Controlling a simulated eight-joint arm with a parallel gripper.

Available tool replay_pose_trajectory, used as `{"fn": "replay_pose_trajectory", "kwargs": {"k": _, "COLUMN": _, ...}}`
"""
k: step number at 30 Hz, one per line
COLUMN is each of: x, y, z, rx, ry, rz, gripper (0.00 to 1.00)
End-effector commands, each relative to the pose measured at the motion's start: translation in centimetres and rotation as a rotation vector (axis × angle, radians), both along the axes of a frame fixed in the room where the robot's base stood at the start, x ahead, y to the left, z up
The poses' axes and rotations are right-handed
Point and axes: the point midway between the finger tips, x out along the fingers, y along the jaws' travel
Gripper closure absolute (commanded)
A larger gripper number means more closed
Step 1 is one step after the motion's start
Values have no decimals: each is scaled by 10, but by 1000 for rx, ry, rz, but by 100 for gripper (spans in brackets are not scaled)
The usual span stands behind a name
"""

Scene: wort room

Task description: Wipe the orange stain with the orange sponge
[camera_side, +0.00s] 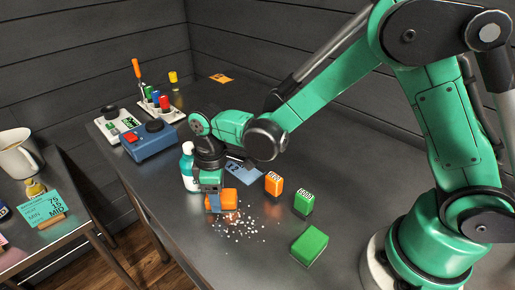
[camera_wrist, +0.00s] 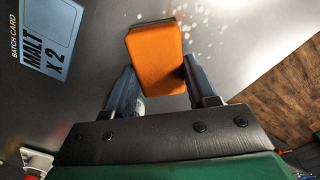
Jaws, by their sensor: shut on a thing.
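The orange sponge (camera_side: 230,198) is between the fingers of my gripper (camera_side: 213,205), low over the dark table in the side view. In the wrist view my gripper (camera_wrist: 158,66) is shut on the orange sponge (camera_wrist: 155,58), with one finger at each side. A faint orange-brown patch (camera_side: 231,216) shows on the table just in front of the sponge, partly hidden by it and the gripper. Whether the sponge touches the table, I cannot tell.
White specks (camera_side: 245,226) lie around the patch. A green block (camera_side: 309,246), a small labelled green box (camera_side: 303,203) and a labelled orange box (camera_side: 273,184) stand to the right. A blue card (camera_side: 242,171) and a white-and-teal bottle (camera_side: 187,168) are close behind my gripper.

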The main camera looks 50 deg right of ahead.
Motion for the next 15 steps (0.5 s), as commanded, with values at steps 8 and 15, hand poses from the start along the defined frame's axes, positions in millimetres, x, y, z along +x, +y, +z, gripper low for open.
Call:
{"fn": "replay_pose_trajectory", "kwargs": {"k": 8, "x": 1, "y": 0, "z": 33, "rx": 0, "ry": 0, "rz": 0, "gripper": 100}}
{"fn": "replay_pose_trajectory", "kwargs": {"k": 15, "x": 1, "y": 0, "z": 55, "rx": 0, "ry": 0, "rz": 0, "gripper": 100}}
